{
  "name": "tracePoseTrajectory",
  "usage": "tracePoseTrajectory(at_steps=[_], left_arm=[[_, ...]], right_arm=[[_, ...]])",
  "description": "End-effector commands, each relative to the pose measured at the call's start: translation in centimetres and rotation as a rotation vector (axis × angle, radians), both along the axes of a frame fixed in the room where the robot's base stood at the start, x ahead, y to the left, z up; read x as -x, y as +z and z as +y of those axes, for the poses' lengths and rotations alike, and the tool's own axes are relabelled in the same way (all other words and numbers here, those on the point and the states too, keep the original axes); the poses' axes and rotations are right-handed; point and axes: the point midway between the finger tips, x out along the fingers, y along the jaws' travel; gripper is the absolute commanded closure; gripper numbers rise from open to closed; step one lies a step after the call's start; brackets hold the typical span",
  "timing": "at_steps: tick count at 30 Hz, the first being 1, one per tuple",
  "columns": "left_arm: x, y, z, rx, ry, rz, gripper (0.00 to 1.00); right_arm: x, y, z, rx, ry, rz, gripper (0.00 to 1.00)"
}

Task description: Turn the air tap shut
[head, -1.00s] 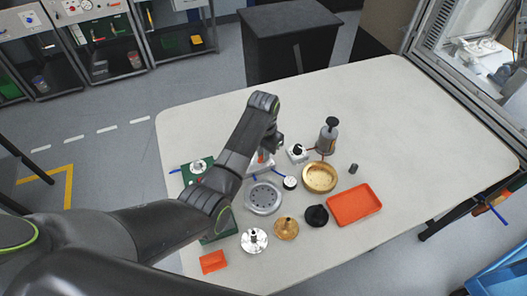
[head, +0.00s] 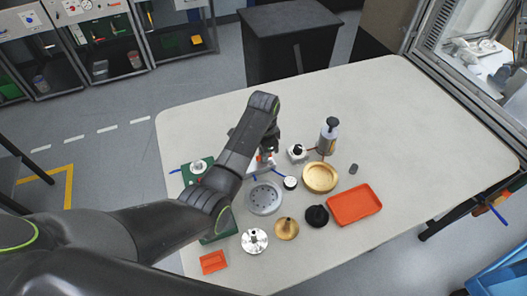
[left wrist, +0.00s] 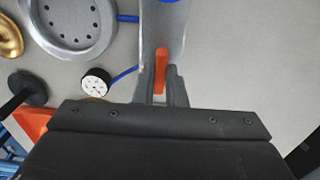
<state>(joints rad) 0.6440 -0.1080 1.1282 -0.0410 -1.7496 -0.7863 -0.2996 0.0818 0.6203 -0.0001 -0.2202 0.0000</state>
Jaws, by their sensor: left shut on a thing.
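The air tap shows in the left wrist view as an orange lever (left wrist: 160,70) in front of a pale grey mount (left wrist: 157,28), with blue tube ends beside it. My left gripper (left wrist: 162,90) is shut on the orange lever, one finger on each side. In the head view my left gripper (head: 266,155) points down over the tap, and the arm and fingers hide most of it. A bit of the pale mount (head: 254,168) shows beside the arm. The lever's exact angle to the tube line is hard to tell. My right gripper is not in view.
A round gauge (head: 290,183) and a grey metal disc (head: 264,197) lie close to the tap. A brass bowl (head: 320,177), an upright bottle (head: 328,137) and an orange tray (head: 354,204) stand to the right. The table (head: 410,130) is clear at far right.

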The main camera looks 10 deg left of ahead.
Motion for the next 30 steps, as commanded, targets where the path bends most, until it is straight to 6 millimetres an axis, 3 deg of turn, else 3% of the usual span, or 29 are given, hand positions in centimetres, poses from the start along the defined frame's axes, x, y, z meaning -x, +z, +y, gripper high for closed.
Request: tracePoseTrajectory(at_steps=[10, 11, 15, 25, 30], left_arm=[[-0.1, 0.1, -0.1, 0.002, -0.005, -0.004, 1.0], [-0.1, 0.1, -0.1, 0.002, -0.005, -0.004, 0.85], [0.0, 0.1, -0.1, 0.002, -0.004, -0.002, 0.67], [-0.2, 0.3, -0.1, 0.0, -0.003, -0.001, 0.67], [-1.3, 2.5, -0.7, 0.0, -0.003, -0.005, 0.67]], right_arm=[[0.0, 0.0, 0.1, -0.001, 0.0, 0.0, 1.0], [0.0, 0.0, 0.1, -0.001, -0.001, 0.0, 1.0], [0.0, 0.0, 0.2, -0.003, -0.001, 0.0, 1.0], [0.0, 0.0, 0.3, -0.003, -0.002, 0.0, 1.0], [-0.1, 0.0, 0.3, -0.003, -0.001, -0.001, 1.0]])
